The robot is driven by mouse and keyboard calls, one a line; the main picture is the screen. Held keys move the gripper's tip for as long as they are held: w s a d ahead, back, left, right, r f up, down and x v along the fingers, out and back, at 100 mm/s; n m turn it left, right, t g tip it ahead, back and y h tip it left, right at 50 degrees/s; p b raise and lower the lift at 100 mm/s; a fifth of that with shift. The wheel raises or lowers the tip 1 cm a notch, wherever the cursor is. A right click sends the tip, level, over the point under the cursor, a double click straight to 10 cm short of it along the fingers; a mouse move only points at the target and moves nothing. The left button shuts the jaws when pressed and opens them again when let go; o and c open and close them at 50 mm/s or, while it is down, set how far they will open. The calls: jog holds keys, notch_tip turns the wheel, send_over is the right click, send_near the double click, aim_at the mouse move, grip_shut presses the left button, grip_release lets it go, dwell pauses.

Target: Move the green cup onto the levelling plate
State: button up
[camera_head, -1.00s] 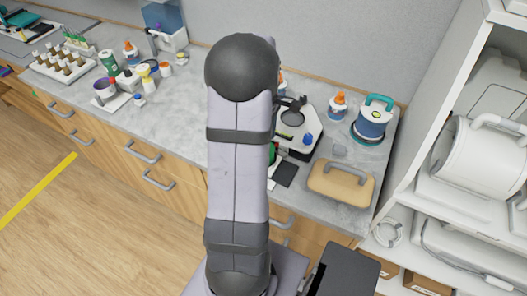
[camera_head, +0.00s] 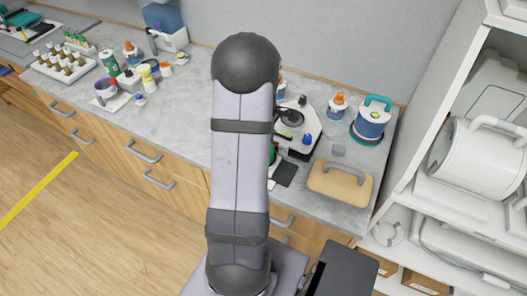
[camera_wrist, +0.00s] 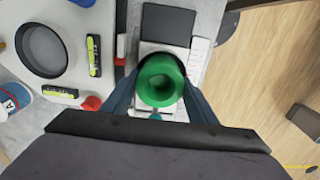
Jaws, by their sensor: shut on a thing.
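The green cup (camera_wrist: 150,93) is between the fingers of my gripper (camera_wrist: 160,82) in the wrist view, with its round opening facing the camera. My gripper is shut on it. The levelling plate (camera_wrist: 72,72) is to the left of the cup, a white base with a dark-ringed grey disc, yellow-green bubble levels and a red knob. In the head view the levelling plate (camera_head: 312,121) stands right of my arm, partly covered by it. A sliver of green shows beside my arm there; my gripper is hidden. I cannot tell how high the cup is.
A dark flat pad (camera_head: 286,174) lies in front of the plate. A tan case (camera_head: 340,183), a blue canister (camera_head: 371,122) and an orange-capped bottle (camera_head: 337,106) stand to the right. Bottles and a vial rack (camera_head: 64,68) fill the counter's left.

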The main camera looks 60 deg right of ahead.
jog(key=shift+r, duration=0.15)
notch_tip(320, 180, up, 10)
jog(key=b, duration=0.3)
jog(key=s+d+r+p, duration=0.2)
jog(key=d+p, duration=0.2)
jog(key=d, duration=1.5)
jog(key=shift+f, duration=0.1)
jog(key=shift+a+f+p, duration=0.1)
jog(key=shift+f+p, duration=1.3)
jog(key=shift+f, duration=3.55)
jog(key=shift+f, duration=0.3)
